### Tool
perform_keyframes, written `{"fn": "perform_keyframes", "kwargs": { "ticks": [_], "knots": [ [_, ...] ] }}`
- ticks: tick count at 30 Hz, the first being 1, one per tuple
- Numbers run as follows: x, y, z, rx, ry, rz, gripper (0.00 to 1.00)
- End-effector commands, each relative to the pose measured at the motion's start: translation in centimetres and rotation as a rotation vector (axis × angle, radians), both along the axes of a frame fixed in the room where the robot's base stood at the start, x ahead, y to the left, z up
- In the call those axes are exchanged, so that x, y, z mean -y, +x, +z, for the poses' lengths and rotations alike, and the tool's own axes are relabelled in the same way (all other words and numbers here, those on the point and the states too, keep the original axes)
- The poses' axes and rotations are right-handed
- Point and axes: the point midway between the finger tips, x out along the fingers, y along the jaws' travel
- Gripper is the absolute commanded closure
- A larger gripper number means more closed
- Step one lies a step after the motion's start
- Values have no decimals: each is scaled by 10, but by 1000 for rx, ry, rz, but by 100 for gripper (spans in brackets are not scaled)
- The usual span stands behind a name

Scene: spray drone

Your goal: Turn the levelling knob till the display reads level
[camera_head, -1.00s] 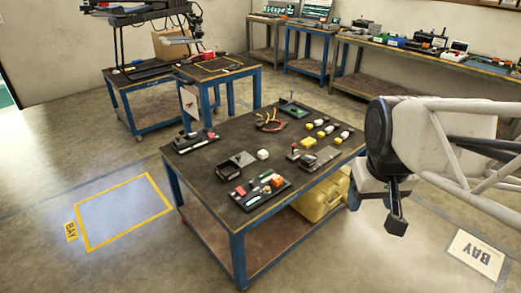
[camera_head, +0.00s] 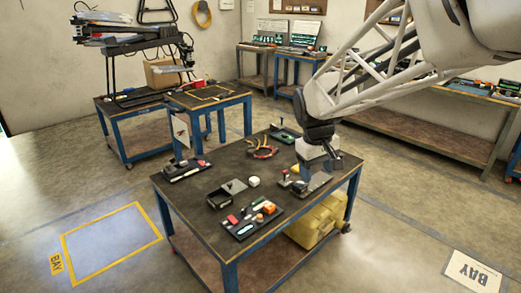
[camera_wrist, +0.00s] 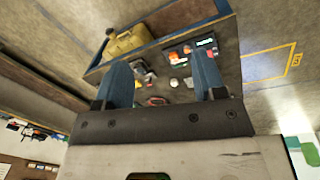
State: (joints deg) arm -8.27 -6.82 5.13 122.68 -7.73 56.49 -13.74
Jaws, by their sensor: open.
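My gripper (camera_head: 320,168) hangs above the right part of the dark-topped table (camera_head: 200,220) in the head view. In the wrist view my gripper (camera_wrist: 163,78) shows two blue-grey fingers spread apart, with nothing between them. A small device with a red-topped part (camera_head: 284,174) stands on the table just left of my gripper, which partly hides that area. A dark tray (camera_head: 240,231) with red, orange and green pieces lies at the front. I cannot tell which part is the levelling knob, and no display reading is legible.
A grey open box (camera_head: 226,194), a white rounded piece (camera_head: 254,182), a ring of coloured cables (camera_head: 262,150) and a black device (camera_head: 187,169) stand on the table. A yellow case (camera_head: 312,226) is on the lower shelf.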

Motion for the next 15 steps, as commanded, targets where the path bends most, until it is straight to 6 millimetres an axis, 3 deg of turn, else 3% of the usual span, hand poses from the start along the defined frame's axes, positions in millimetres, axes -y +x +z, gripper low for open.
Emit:
{"fn": "perform_keyframes", "kwargs": {
  "ticks": [15],
  "knots": [
    [-50, 106, -46, -79, -59, 185, 36]
  ]
}}
